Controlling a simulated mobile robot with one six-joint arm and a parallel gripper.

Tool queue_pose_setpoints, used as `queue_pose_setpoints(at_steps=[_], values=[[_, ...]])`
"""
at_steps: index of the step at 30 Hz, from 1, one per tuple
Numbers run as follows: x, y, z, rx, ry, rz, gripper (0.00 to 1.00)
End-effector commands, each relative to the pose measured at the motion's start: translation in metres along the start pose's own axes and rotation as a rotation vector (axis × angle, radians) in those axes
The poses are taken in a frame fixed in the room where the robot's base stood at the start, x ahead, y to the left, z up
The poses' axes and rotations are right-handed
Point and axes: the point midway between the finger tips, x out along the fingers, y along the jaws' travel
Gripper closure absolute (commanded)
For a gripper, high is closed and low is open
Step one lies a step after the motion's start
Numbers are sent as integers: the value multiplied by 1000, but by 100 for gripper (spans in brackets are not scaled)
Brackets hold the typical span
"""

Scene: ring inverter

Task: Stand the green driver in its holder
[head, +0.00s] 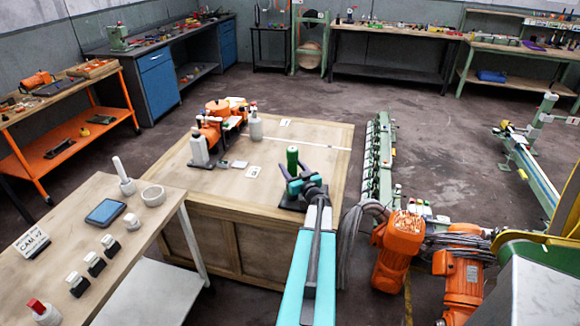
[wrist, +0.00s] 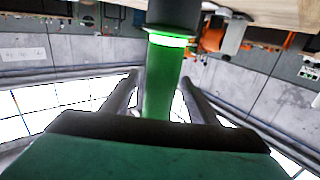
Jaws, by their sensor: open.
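The green driver (head: 292,158) stands upright near the front right part of the wooden crate-like table. In the wrist view the green driver (wrist: 160,85) runs between my fingers, with a bright green ring near a dark cylindrical part (wrist: 172,15) at the table side. I cannot tell whether that dark part is the holder or part of the driver. My gripper (head: 299,184) is at the driver in the head view. In the wrist view my gripper (wrist: 158,88) is open, one finger on each side of the driver with gaps. A dark base (head: 291,202) shows partly behind my gripper.
Green rails (head: 378,160) and orange motors (head: 400,245) stand at right.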

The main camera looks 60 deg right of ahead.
Motion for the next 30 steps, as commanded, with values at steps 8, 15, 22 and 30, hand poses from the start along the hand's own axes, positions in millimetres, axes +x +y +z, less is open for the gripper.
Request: queue_pose_setpoints(at_steps=[8, 15, 22, 30], values=[[-32, -1, 1, 0, -1, 1, 46], [-57, -1, 0, 0, 0, 1, 46], [-82, -1, 0, 1, 1, 1, 46], [-106, 0, 0, -1, 0, 0, 46]])
